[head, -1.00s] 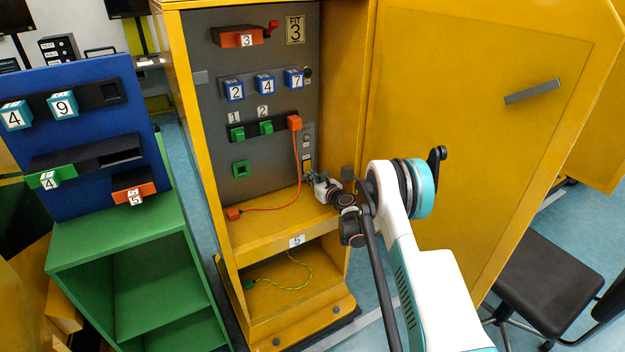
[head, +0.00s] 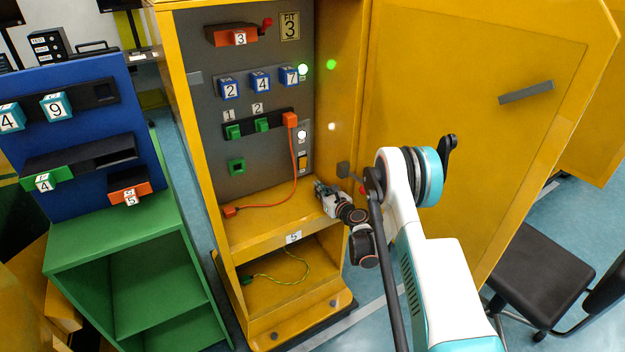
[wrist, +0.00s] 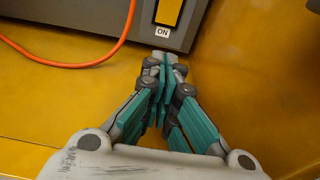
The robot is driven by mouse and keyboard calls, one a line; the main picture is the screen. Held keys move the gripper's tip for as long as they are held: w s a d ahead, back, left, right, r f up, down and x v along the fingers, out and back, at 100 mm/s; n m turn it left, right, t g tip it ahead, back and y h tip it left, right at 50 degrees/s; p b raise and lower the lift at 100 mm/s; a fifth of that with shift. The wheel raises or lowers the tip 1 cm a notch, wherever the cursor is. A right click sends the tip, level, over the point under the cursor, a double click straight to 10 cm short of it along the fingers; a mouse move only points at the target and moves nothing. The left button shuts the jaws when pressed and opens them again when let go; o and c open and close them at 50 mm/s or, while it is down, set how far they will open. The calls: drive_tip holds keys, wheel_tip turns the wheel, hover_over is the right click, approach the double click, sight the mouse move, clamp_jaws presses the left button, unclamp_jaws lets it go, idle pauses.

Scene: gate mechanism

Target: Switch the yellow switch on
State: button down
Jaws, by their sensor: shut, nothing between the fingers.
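The yellow switch (head: 303,163) sits low on the right side of the grey panel inside the yellow cabinet. In the wrist view the yellow switch (wrist: 168,12) shows at the top edge, with an "ON" label below it. My gripper (head: 320,187) is below and slightly right of the switch. In the wrist view my gripper (wrist: 163,62) has its fingers together and empty, with the tips just below the ON label. I cannot tell whether they touch the panel. A green lamp (head: 303,70) and a white lamp (head: 302,135) on the panel are lit.
An orange cable (head: 293,165) hangs from an orange plug and lies along the cabinet shelf (head: 262,232). The cabinet's right wall is close beside my gripper. The open yellow door (head: 470,130) stands to the right. A blue panel (head: 70,90) on a green stand is at left.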

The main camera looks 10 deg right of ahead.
drive_tip(key=v, duration=0.2)
drive_tip(key=f+p+v, duration=0.1)
drive_tip(key=v, duration=0.1)
drive_tip(key=shift+s+d, duration=0.15)
drive_tip(key=shift+s, duration=0.25)
